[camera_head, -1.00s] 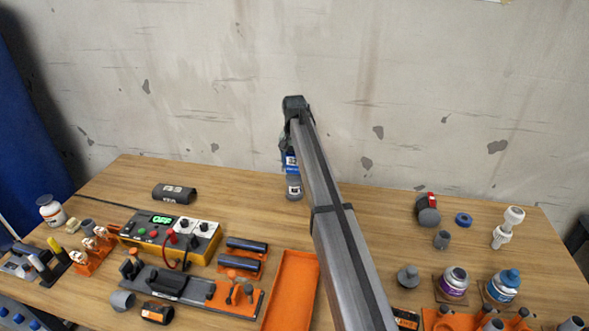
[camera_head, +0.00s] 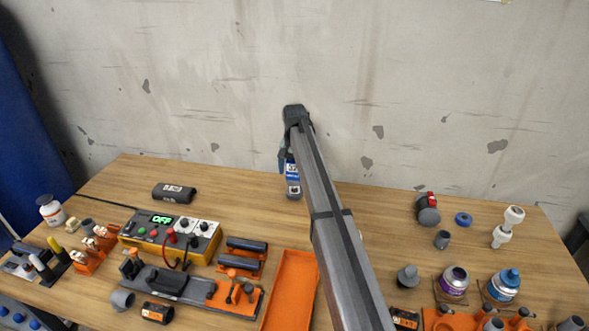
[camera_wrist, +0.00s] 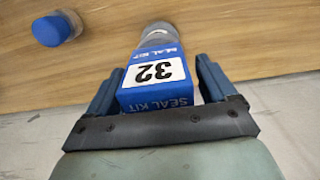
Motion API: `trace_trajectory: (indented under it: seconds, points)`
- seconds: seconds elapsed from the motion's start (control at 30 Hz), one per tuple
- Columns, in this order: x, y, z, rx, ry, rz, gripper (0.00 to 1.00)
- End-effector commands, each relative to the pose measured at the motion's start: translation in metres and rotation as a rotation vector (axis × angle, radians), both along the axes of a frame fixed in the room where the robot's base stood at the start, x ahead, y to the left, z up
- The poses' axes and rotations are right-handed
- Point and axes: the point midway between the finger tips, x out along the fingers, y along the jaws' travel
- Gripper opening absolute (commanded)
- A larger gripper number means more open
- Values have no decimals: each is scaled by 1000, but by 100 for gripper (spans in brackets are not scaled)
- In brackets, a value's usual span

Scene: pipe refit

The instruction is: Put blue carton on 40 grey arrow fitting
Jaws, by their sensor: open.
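The gripper is open, with a finger on each side and a gap visible at the right finger. A grey rounded fitting (camera_wrist: 160,29) shows just beyond the carton's far end. I cannot tell whether the carton rests on it. In the head view the carton (camera_head: 291,170) is partly covered by my gripper, with the grey part (camera_head: 294,191) directly below it. No "40" is readable on it.
A blue-capped item (camera_wrist: 52,29) stands to the left in the wrist view. In the head view, a black labelled sleeve (camera_head: 174,192) lies to the left and an orange tray (camera_head: 290,290) in front. Fittings and bottles stand at the right. The wall is close behind.

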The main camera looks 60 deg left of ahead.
Motion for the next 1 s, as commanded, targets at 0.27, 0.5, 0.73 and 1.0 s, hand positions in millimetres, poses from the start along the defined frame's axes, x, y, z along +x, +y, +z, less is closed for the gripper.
trace_trajectory:
  seconds: [0.27, 0.5, 0.73, 1.0]
  points:
    - [0, 0, 7, 1, -1, 0, 85]
    - [0, 1, 45, 2, -1, 0, 85]
    - [0, 1, 88, 2, -1, 0, 85]
    - [0, 0, 118, 1, -1, 0, 85]
